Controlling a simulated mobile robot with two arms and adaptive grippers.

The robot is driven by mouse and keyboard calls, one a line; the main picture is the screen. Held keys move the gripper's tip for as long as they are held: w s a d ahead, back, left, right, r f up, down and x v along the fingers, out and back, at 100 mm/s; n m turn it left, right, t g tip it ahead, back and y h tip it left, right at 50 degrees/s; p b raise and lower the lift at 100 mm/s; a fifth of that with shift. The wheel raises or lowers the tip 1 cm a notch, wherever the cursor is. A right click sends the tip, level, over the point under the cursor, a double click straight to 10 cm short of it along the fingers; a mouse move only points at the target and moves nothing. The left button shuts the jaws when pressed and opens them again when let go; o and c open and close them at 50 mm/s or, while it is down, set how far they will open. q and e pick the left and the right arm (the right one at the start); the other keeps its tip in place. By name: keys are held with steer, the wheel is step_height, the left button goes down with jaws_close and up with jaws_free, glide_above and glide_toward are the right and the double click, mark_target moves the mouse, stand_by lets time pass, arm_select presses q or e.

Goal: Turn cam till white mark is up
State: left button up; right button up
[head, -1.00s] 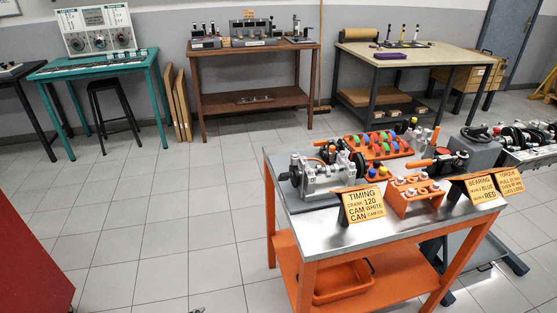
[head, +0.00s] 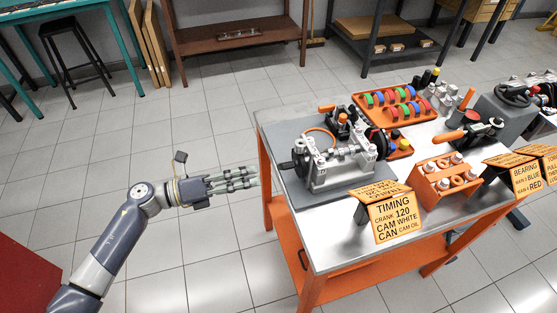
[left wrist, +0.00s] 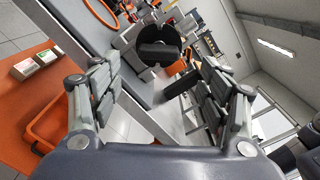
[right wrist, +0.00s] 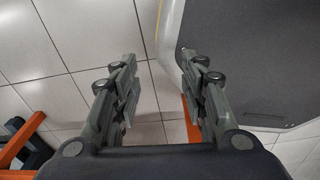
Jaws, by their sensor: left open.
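The grey metal cam fixture (head: 338,165) sits on a dark plate at the left end of the steel-topped orange cart. A dark round knob (head: 300,158) sticks out of its left end. In the left wrist view the knob (left wrist: 158,50) shows as a black disc with a thick bar, beyond and between the fingertips. I cannot make out a white mark on it. My left gripper (head: 252,178) is open and empty, left of the knob and apart from it, pointing toward the cart. My right gripper (right wrist: 158,62) shows only in its wrist view, open and empty.
An orange-and-black timing sign (head: 393,215) stands at the cart's front edge, right of the fixture. An orange rack (head: 445,183) and a tray of coloured parts (head: 362,103) share the cart top. The tiled floor (head: 215,245) left of the cart is clear.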

mark_target(280, 167)
arm_select(q)
steer(key=x, duration=0.3)
steer(key=shift+w+d+r+p, duration=0.1)
steer(key=shift+d+r+p, duration=0.05)
steer(key=shift+d+p, duration=0.25)
steer(key=x, duration=0.3)
steer(key=shift+w+d+p, duration=0.15)
steer(key=shift+w+p, duration=0.05)
steer(key=shift+p, duration=0.2)
steer(key=shift+w+d+f, duration=0.1)
steer(key=shift+d+f, duration=0.1)
steer(key=shift+d, duration=0.15)
steer(key=shift+c, duration=0.2)
steer(key=c, duration=1)
arm_select(e)
steer(key=shift+w+a+r, duration=0.1)
steer(key=shift+w+r, duration=0.1)
steer(key=shift+r, duration=0.35)
steer(key=shift+w+a+r, duration=0.1)
steer(key=shift+w+r, duration=0.05)
steer(key=shift+r, duration=0.4)
